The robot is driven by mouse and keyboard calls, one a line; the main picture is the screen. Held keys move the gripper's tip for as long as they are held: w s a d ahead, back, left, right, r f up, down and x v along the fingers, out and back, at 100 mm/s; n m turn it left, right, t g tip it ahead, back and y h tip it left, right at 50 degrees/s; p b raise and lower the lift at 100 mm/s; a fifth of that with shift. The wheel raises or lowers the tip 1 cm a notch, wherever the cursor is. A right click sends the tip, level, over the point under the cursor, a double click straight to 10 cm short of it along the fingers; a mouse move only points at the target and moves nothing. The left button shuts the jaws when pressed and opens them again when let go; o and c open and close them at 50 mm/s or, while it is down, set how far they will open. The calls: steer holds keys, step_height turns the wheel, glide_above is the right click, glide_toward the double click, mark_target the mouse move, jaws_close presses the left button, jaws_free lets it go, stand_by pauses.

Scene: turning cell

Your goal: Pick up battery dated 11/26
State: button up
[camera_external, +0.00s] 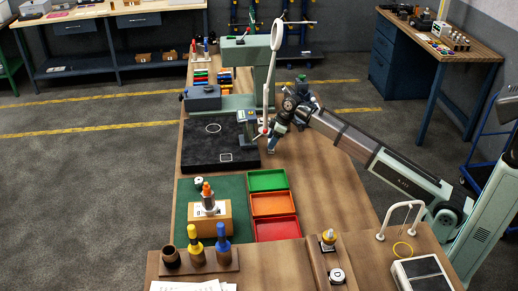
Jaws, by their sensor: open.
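I cannot make out a battery or any date print at this size. My gripper (271,142) hangs low at the right edge of a black plate (200,158), close to a slim white upright stand (267,95). Its jaws are open, but the gap between the fingertips is too small to see clearly. A small grey upright device (246,122) stands on the plate just left of my gripper. I cannot tell whether they touch. The plate also bears a white ring mark and a white square mark.
Green (267,180), orange (273,204) and red (277,229) trays stand in front of the plate. A wooden block (212,219) sits on a green mat (190,190). A green machine (258,62) stands behind. The bench's right side is mostly clear.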

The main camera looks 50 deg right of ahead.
steer(key=shift+x, duration=1.4)
steer(key=shift+c, duration=0.4)
steer(key=c, duration=1)
steer(key=shift+r, duration=0.15)
